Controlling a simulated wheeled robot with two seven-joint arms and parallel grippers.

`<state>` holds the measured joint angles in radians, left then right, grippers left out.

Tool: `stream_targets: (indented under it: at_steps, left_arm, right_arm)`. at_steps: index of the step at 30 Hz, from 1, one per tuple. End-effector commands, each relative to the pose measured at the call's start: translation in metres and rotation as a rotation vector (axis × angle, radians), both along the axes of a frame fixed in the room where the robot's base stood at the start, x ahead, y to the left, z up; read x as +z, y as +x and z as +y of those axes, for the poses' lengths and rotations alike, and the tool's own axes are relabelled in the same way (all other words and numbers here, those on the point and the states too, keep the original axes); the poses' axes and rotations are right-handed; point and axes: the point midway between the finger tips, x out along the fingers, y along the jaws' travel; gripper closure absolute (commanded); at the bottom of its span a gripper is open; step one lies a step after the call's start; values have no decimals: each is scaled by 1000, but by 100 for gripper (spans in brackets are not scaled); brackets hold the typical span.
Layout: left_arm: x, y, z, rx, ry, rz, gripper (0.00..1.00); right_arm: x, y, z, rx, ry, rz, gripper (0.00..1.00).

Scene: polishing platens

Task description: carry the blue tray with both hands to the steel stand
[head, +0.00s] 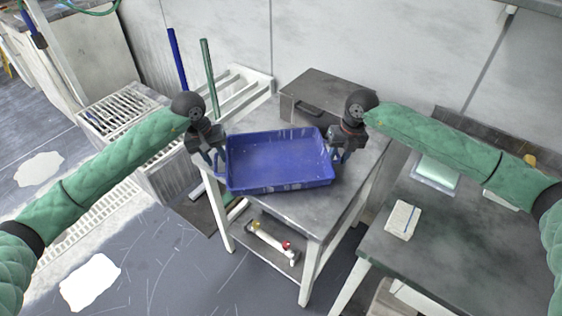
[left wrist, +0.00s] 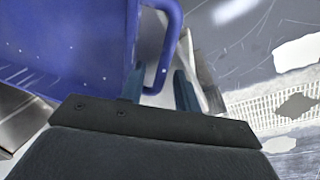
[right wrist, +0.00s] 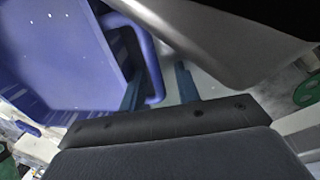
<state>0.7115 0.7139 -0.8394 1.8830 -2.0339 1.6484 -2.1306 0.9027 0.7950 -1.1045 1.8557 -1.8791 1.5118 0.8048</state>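The blue tray (head: 280,160) is over the top of the steel stand (head: 310,205) in the head view and looks level and empty. It appears to rest on the top, near its left edge. My left gripper (head: 216,164) is at the tray's left handle. In the left wrist view its fingers (left wrist: 160,90) stand apart, with the handle (left wrist: 171,50) between them and a gap visible. My right gripper (head: 338,155) is at the right handle. In the right wrist view its fingers (right wrist: 160,88) are also apart, with the right handle (right wrist: 150,62) between them.
A dark metal box (head: 325,95) stands behind the tray. A lower shelf (head: 262,240) holds a white pipe piece with a red part. A grey table (head: 435,240) at right carries a small white block (head: 402,220). A white slatted rack (head: 120,105) stands at left.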

Motion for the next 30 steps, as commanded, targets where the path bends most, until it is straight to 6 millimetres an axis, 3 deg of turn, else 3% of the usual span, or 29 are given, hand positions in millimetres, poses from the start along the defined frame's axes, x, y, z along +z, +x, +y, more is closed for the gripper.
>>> stream_targets:
  at_steps: [18, 26, 30]
  left_arm:
    - [99, -2, 20, 0, 1, -2, 68]
    - [113, -2, 23, 1, 1, -1, 68]
    - [113, -2, 23, 1, 1, 0, 68]
  right_arm:
    - [0, 0, 1, 1, 1, 0, 68]
    - [3, 0, 0, 1, 1, 0, 68]
    - [18, 1, -3, 1, 1, -2, 68]
